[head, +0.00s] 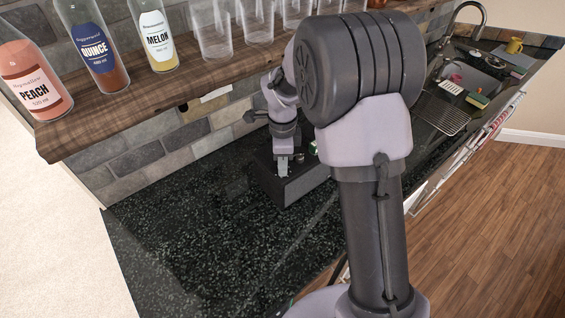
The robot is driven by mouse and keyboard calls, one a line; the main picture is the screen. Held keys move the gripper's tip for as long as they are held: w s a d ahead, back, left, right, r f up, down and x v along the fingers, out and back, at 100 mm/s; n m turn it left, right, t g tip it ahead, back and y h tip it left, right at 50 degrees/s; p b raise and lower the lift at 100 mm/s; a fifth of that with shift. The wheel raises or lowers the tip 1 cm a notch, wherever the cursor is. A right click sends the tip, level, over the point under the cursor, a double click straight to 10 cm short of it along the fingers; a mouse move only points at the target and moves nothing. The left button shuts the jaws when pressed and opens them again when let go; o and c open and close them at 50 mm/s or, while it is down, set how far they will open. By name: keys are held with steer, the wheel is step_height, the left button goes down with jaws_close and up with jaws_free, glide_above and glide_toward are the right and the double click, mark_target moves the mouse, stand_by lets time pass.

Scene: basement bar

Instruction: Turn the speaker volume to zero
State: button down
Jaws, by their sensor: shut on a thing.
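The speaker (306,188) is a dark box standing on the black speckled counter, in the middle of the head view and partly behind my arm. My gripper (283,168) points down at the left part of its top. Its pale fingers are shut on what seems to be the volume knob, which the fingers hide. A small silvery knob (300,157) shows just right of the fingers, and a small green spot (313,148) is farther right. The volume setting cannot be read from here.
A wooden shelf (150,98) above holds peach (33,85), quince (100,50) and melon (152,35) bottles and several glasses (213,35). The counter (180,230) is clear left of the speaker. A drying rack (442,113) and sink (468,75) lie right.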

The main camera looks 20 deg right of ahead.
steer(key=n, duration=0.7)
steer(key=n+p, duration=0.1)
steer(key=n, duration=0.2)
steer(key=shift+r+n, duration=0.1)
steer(key=shift+n, duration=0.3)
steer(key=n, duration=0.3)
steer(key=shift+n+p, duration=0.3)
steer(key=shift+p, duration=0.1)
steer(key=n+p, duration=0.1)
steer(key=n, duration=0.4)
steer(key=n+p, duration=0.1)
steer(key=n, duration=0.4)
steer(key=shift+n, duration=0.5)
steer(key=c, duration=1.2)
jaws_free()
steer(key=shift+c, duration=0.2)
